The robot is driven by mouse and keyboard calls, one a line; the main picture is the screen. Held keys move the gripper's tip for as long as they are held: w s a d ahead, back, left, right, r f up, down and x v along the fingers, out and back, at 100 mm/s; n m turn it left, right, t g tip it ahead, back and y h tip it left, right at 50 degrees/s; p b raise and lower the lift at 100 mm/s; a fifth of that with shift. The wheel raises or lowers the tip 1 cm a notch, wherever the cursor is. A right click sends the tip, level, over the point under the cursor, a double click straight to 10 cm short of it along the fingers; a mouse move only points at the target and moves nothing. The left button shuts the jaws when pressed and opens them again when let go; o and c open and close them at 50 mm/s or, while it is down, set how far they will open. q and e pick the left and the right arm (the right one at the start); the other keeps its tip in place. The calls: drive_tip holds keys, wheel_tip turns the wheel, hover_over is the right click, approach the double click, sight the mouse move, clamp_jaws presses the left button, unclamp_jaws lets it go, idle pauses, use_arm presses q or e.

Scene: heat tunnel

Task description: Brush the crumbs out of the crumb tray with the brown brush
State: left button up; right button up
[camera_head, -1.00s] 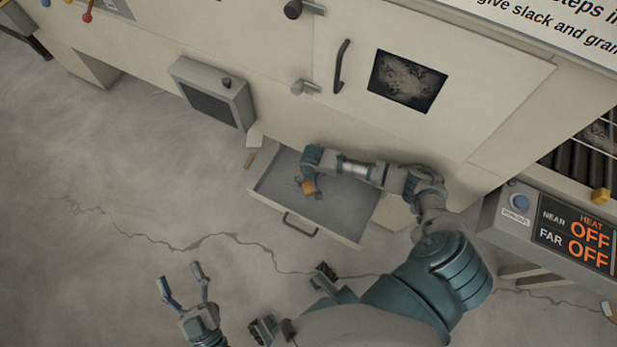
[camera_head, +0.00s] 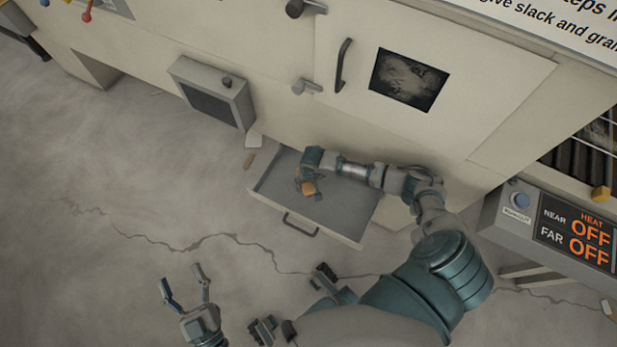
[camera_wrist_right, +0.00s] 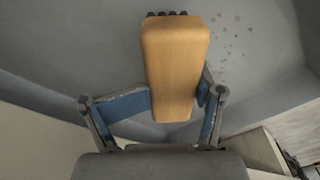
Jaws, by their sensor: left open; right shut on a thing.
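The crumb tray (camera_head: 345,222) is a grey drawer pulled out from the lower front of the machine, with a dark handle on its front. My right gripper (camera_head: 305,186) is inside it, shut on the brown brush (camera_head: 308,188). In the right wrist view the brush (camera_wrist_right: 175,65) has a tan wooden block with dark bristle tips at its far end, between the blue fingers of the gripper (camera_wrist_right: 178,105). Several small crumbs (camera_wrist_right: 235,40) lie on the tray floor to the right of the brush. My left gripper (camera_head: 182,288) is open and empty above the bare floor.
A grey box with a dark panel (camera_head: 213,95) is on the machine front, left of the tray. A control box (camera_head: 560,230) reads OFF twice. The floor at left is clear.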

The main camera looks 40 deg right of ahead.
drive_tip(key=shift+d+f, duration=0.1)
drive_tip(key=shift+f, duration=0.35)
